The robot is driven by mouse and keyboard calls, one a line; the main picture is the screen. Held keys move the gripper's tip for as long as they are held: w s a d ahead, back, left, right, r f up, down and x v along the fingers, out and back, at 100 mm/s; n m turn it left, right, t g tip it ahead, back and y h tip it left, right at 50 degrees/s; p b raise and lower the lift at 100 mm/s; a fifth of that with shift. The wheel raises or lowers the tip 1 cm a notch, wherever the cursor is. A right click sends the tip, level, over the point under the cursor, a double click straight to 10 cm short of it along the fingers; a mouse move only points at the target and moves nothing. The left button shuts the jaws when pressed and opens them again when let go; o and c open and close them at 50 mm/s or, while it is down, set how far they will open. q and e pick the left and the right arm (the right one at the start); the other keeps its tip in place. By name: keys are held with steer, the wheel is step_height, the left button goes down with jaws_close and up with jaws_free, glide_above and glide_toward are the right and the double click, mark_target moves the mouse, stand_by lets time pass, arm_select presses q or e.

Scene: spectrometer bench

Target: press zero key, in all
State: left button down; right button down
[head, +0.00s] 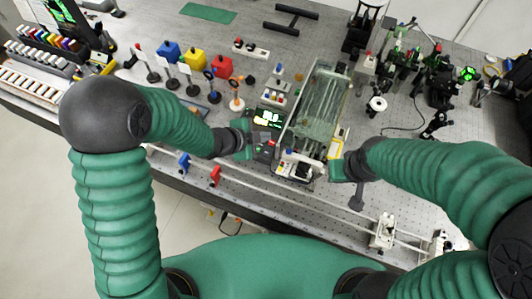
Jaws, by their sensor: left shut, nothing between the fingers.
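A small dark instrument with a lit green display (268,117) sits in the middle of the bench. Its front panel (265,148) carries small keys, one of them reddish; their labels are too small to read, so I cannot tell which is the zero key. My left gripper (248,143) is shut and empty at the left edge of this panel. I cannot tell whether it touches a key. My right gripper (338,168) is to the right of the instrument, beside a white-and-dark device (297,165); its fingers are too small to judge.
A clear-walled tank (318,105) stands right of the display. Blue, yellow and red blocks (194,60) and several posts stand to the left. Optical mounts (430,75) crowd the right. A rail (230,172) runs along the front edge.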

arm_select(q)
steer(key=b, duration=0.5)
glide_above(264, 156)
step_height(264, 156, down, 6)
steer(key=shift+d+r, duration=0.1)
steer(key=shift+d, duration=0.05)
steer(key=shift+w+f, duration=0.1)
steer(key=shift+f, duration=0.5)
steer(key=shift+a, duration=0.2)
steer(key=shift+d, duration=0.1)
stand_by(0.6)
steer(key=shift+f+b, duration=0.3)
steer(key=shift+b, duration=0.2)
steer(key=shift+f+b, duration=0.4)
steer(key=shift+f, duration=0.05)
stand_by(0.3)
steer(key=shift+r, duration=0.1)
steer(key=shift+r+p, duration=0.8)
steer(key=shift+p, duration=0.05)
